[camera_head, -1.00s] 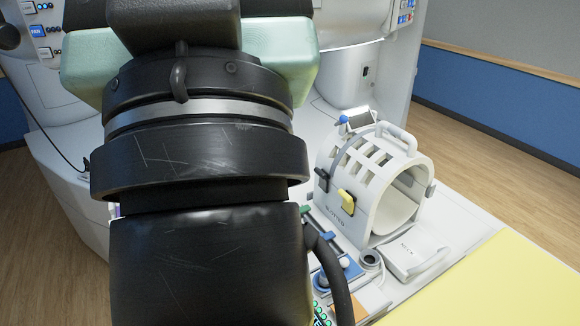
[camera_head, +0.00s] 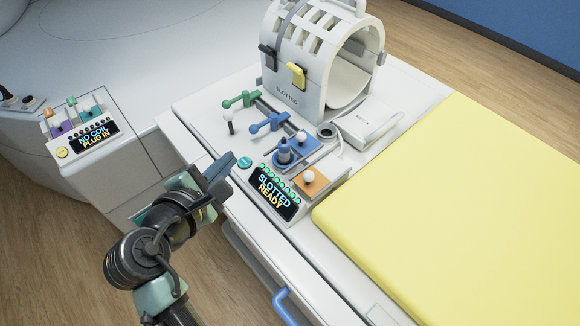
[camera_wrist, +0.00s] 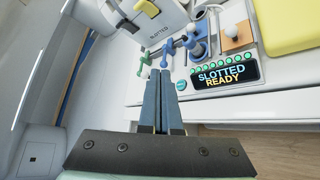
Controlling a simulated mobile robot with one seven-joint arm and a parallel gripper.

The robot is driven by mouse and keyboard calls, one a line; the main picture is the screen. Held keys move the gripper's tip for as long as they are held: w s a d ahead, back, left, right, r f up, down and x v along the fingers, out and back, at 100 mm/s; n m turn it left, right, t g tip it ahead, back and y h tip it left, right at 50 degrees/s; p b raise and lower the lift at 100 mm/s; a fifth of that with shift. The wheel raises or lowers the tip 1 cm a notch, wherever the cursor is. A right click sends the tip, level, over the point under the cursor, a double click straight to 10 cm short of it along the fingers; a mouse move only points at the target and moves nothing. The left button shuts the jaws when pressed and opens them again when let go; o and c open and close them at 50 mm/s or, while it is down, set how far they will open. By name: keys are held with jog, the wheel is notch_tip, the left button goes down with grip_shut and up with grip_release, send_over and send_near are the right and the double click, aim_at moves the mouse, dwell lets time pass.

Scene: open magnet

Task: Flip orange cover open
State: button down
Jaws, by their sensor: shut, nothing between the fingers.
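An orange plate (camera_head: 318,189) with a white knob lies on the control panel beside the "SLOTTED READY" display (camera_head: 272,192). It also shows in the wrist view (camera_wrist: 240,41). My gripper (camera_head: 226,160) is shut and empty, left of the panel and apart from the plates. Its blue-grey fingers are together in the wrist view (camera_wrist: 165,85), pointing toward the panel.
Green (camera_head: 240,99) and blue (camera_head: 268,122) levers stand near the slotted white coil (camera_head: 305,90), which has a yellow latch (camera_head: 296,75). A yellow pad (camera_head: 450,200) covers the right of the table. A smaller console (camera_head: 90,140) stands left. A blue handle (camera_head: 287,307) sits below.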

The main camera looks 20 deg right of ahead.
jog(key=s+d+f+n+g+h+b, duration=0.1)
jog(key=s+f+n+g+h, duration=0.2)
jog(key=s+f+n, duration=0.3)
notch_tip(320, 180, down, 5)
jog(key=shift+s+d+f+n+h, duration=0.1)
jog(key=shift+s+d+n+h, duration=0.25)
jog(key=shift+s, duration=0.65)
jog(key=shift+w+d, duration=0.1)
jog(key=shift+d, duration=0.05)
send_near(306, 181)
jog(key=f, duration=0.1)
jog(key=w+d+f, duration=0.2)
jog(key=shift+f, duration=0.25)
jog(key=shift+w+d+r+p, duration=0.15)
jog(key=shift+w+d+p, duration=0.1)
jog(key=shift+d, duration=0.25)
jog(key=shift+w+d+r+p, duration=0.2)
jog(key=shift+w+d, duration=0.1)
jog(key=shift+d, duration=0.2)
jog(key=shift+w+d, duration=0.3)
jog(key=shift+d, duration=0.15)
